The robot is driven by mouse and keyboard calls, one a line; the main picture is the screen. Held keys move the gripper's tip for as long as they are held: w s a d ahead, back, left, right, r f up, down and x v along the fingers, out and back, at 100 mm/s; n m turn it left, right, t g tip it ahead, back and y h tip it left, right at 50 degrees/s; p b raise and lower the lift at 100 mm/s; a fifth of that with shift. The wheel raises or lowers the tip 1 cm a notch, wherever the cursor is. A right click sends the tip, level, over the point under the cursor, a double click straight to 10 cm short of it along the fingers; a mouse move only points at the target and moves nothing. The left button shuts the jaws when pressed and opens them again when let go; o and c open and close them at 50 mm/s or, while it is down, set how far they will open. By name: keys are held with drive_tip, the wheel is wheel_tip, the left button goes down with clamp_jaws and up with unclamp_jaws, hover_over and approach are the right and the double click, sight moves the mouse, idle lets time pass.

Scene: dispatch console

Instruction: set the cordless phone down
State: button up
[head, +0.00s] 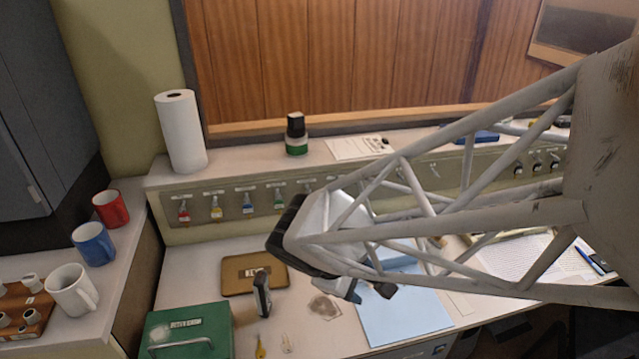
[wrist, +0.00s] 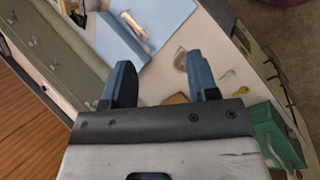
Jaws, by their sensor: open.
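A dark handset with a grey face, which looks like the cordless phone (head: 262,294), stands upright on the desk at the front edge of a brown tray (head: 243,286). I cannot tell whether it touches the tray. My gripper (head: 367,291) is above the desk to the right of the phone, apart from it. In the wrist view my gripper (wrist: 163,82) shows two blue fingers spread apart with nothing held between them. The phone cannot be made out in the wrist view.
A green box (head: 188,330) stands at the front left. Blue paper (head: 405,320) lies right of a brownish patch (head: 325,307). A mug shelf is at far left. A raised ledge with hanging keys runs behind; a paper roll (head: 180,130) stands on it.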

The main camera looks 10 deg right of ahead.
drive_tip(key=s+r+m+y, duration=0.2)
drive_tip(key=r+m+y, duration=0.1)
drive_tip(key=r+m, duration=0.1)
drive_tip(key=s+d+r+m+t+y, duration=0.1)
drive_tip(key=s+r+m+y, duration=0.2)
drive_tip(key=r+m, duration=0.2)
drive_tip(key=shift+s+d+r, duration=0.25)
drive_tip(key=shift+d+r, duration=0.05)
drive_tip(key=shift+r, duration=0.1)
idle(1.0)
